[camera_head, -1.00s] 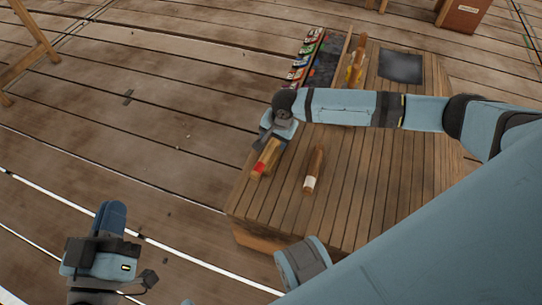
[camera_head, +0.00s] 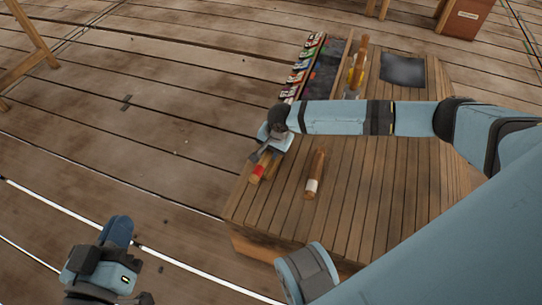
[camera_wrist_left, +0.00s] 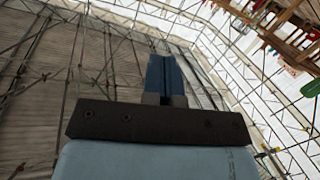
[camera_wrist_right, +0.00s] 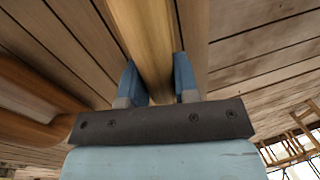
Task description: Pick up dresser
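A wooden tool with a red band (camera_head: 257,173) lies at the near left edge of the wooden bench; I take it to be the dresser, though its shape is partly hidden. My right gripper (camera_head: 265,151) is over its far part. In the right wrist view its two blue fingers (camera_wrist_right: 156,82) are apart, one on each side of the wooden piece (camera_wrist_right: 150,40); whether they touch it is unclear. A second wooden tool with a white band (camera_head: 315,176) lies to its right. My left gripper (camera_head: 120,230) is shut and empty, away from the bench at lower left.
The plank bench (camera_head: 345,205) has bare space right of the tools. Open plank floor (camera_head: 130,150) lies left.

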